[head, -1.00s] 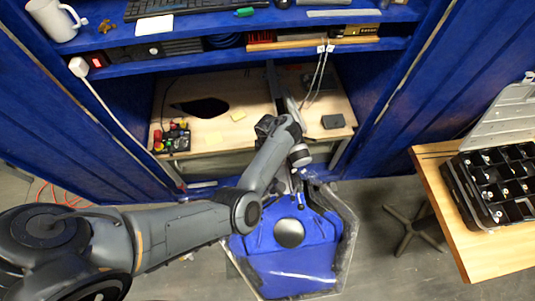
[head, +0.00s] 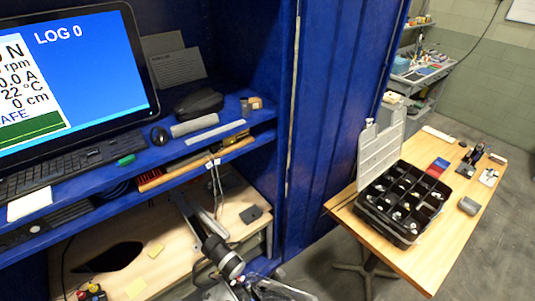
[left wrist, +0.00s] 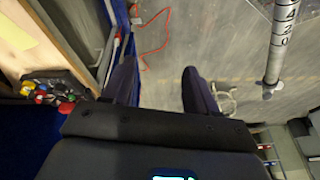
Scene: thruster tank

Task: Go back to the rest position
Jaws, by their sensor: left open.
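My left gripper (left wrist: 161,88) shows in the left wrist view with its two dark fingers spread apart. Nothing is between them; the grey floor shows through the gap. In the head view only a part of my arm shows at the bottom edge, in front of the wooden shelf, and I cannot make out the fingers there. A clear edge, seemingly of the tank (head: 285,290), just enters the bottom of the head view. My right gripper is in neither view.
A blue cabinet (head: 325,130) holds a monitor (head: 75,65) and keyboard. At right, a wooden table (head: 425,262) bears a black compartment box (head: 405,203). In the left wrist view, a button box (left wrist: 52,88) lies left and a marked pole (left wrist: 278,45) stands right, over open floor.

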